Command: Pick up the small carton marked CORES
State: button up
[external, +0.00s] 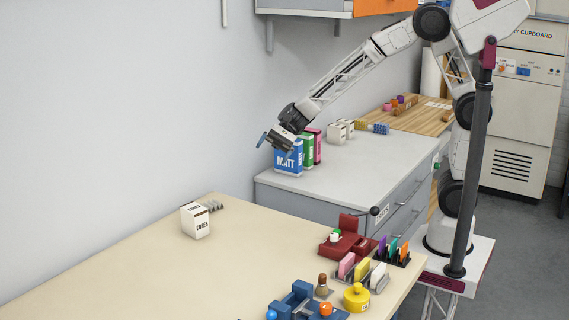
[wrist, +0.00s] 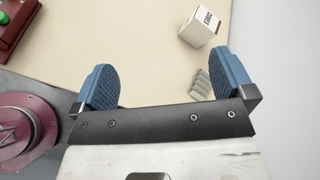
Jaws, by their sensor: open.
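The small white carton marked CORES (external: 195,221) stands upright on the cream table, towards its back edge by the wall. It also shows at the top of the wrist view (wrist: 200,24), beyond my gripper's fingers and nearer the right one. My gripper (external: 270,140) is high up in front of the grey counter's boxes, well above and to the right of the carton in the external view. In the wrist view my gripper (wrist: 164,88) has its two blue pads wide apart with nothing between them.
Small grey cylinders (external: 214,206) lie right beside the carton. A red device (external: 347,243), card racks (external: 362,271), a yellow pot (external: 356,297) and a blue vise (external: 297,300) crowd the table's right end. Upright blue, green and pink boxes (external: 289,160) stand on the counter. The table's middle is clear.

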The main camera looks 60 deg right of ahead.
jog(key=w+a+f+m+t+y, duration=0.1)
jog(key=w+a+f+m, duration=0.1)
jog(key=w+a+f, duration=0.3)
jog(key=w+a+f+m+y, duration=0.2)
jog(key=a, duration=0.4)
jog(key=m+t+y, duration=0.2)
jog(key=m+t, duration=0.1)
jog(key=m, duration=0.3)
send_near(194, 211)
jog(key=shift+w+a+f, duration=0.1)
jog(key=shift+w+f, duration=0.1)
jog(key=shift+w, duration=0.3)
jog(key=shift+w+a+f, duration=0.15)
jog(key=shift+w+f, duration=0.05)
jog(key=shift+w, duration=0.3)
jog(key=shift+w+a, duration=0.2)
jog(key=shift+a, duration=1.05)
jog(key=shift+w+a+f, duration=0.1)
jog(key=shift+w+a, duration=0.15)
jog(key=shift+a, duration=1)
jog(key=shift+w+a, duration=0.25)
jog(key=shift+a, duration=1.05)
jog(key=c, duration=0.8)
